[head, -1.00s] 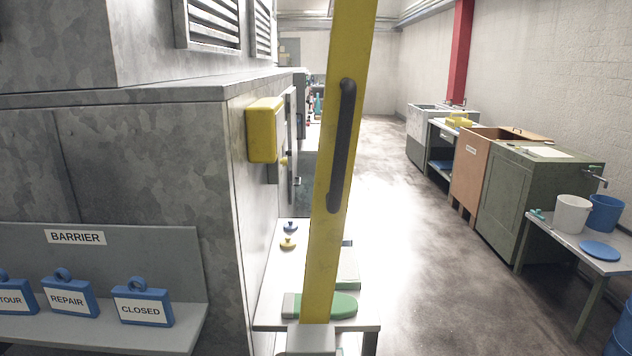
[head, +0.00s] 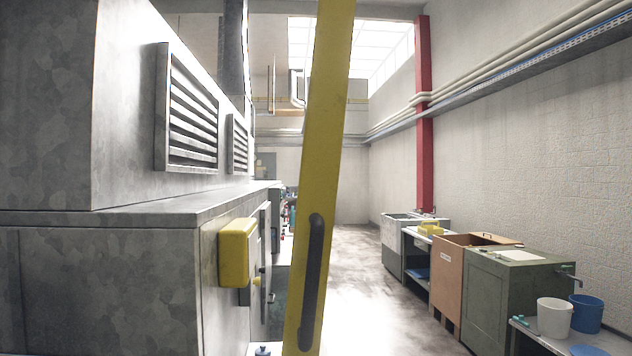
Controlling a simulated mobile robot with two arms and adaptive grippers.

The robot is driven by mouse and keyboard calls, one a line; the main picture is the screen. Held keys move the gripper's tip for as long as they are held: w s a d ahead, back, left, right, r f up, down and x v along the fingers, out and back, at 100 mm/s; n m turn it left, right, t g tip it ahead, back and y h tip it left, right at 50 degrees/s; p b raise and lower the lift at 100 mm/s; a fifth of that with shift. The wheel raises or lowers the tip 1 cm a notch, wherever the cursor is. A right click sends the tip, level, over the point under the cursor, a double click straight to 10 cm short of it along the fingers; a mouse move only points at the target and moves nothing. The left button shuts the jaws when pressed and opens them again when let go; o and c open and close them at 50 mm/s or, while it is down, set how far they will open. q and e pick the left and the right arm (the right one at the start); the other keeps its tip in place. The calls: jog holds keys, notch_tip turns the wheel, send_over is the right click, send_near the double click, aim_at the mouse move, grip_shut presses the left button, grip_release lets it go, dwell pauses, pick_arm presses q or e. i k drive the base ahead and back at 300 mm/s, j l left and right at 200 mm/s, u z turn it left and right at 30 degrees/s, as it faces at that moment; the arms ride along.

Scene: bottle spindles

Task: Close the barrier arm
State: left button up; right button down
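The yellow barrier arm (head: 332,130) stands raised, close in front of me, tilted slightly with its top to the right. It runs from the top edge to the bottom edge of the head view, so both its ends are out of view. A dark handle (head: 312,283) is fixed on its lower part. Neither of my grippers shows in the head view.
A grey metal housing (head: 110,290) with vents fills the left side, with a yellow box (head: 238,252) on its side wall. An open aisle runs behind the barrier arm. Cabinets (head: 505,300), a table with a white bucket (head: 554,317) and a blue bucket (head: 587,313) line the right.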

aim_at(324, 126)
jog(key=k+j, duration=0.1)
jog(key=j, duration=0.5)
jog(key=j+z, duration=0.1)
jog(key=j, duration=0.5)
jog(key=k+j, duration=0.15)
jog(key=j, duration=0.4)
